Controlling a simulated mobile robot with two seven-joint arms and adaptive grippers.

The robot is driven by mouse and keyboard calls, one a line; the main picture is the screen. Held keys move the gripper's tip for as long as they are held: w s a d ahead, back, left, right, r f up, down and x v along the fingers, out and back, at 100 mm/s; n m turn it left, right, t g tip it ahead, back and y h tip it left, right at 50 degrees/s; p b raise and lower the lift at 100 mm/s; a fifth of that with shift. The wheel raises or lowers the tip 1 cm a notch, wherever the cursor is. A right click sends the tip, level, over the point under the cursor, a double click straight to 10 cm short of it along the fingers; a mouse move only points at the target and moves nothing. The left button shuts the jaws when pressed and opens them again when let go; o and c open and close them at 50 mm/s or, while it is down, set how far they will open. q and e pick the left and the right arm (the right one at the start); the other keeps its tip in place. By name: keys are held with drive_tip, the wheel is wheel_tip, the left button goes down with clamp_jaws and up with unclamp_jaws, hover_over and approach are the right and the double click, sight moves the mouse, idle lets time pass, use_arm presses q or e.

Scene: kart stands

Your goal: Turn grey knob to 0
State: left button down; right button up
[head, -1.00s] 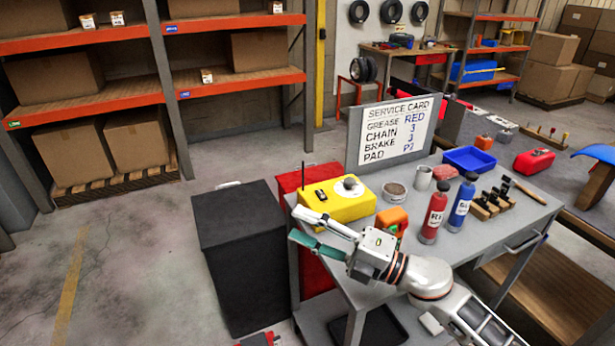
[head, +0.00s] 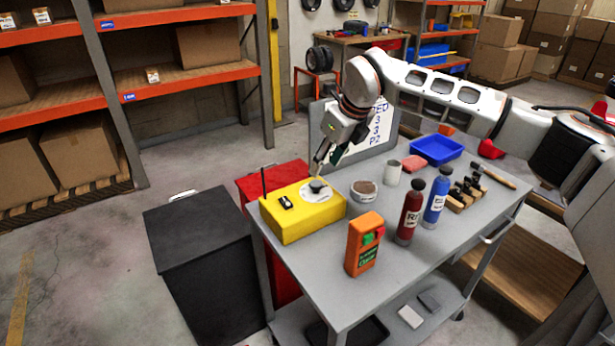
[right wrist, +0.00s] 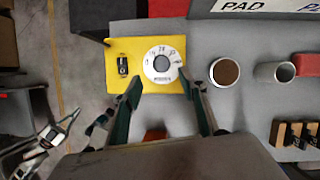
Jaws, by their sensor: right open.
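My right gripper (head: 322,164) is open just above the dial. In the right wrist view its fingers (right wrist: 159,86) reach to either side of the dial, with nothing between them held. What looks like my left gripper (right wrist: 48,138) is low at the left, its jaws unclear.
A black switch (head: 286,202) sits on the yellow box. An orange meter (head: 363,245), a tin (head: 363,190), a grey cup (head: 391,174), red (head: 409,212) and blue (head: 436,197) bottles stand nearby. The service card (head: 357,146) rises behind, partly hidden by my arm.

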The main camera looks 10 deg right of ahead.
sight(317, 183)
drive_tip(key=x, duration=0.7)
drive_tip(key=shift+w+f+p, duration=0.15)
drive_tip(key=shift+f+p, duration=0.2)
drive_tip(key=shift+p, duration=0.05)
drive_tip(key=c, duration=1.1)
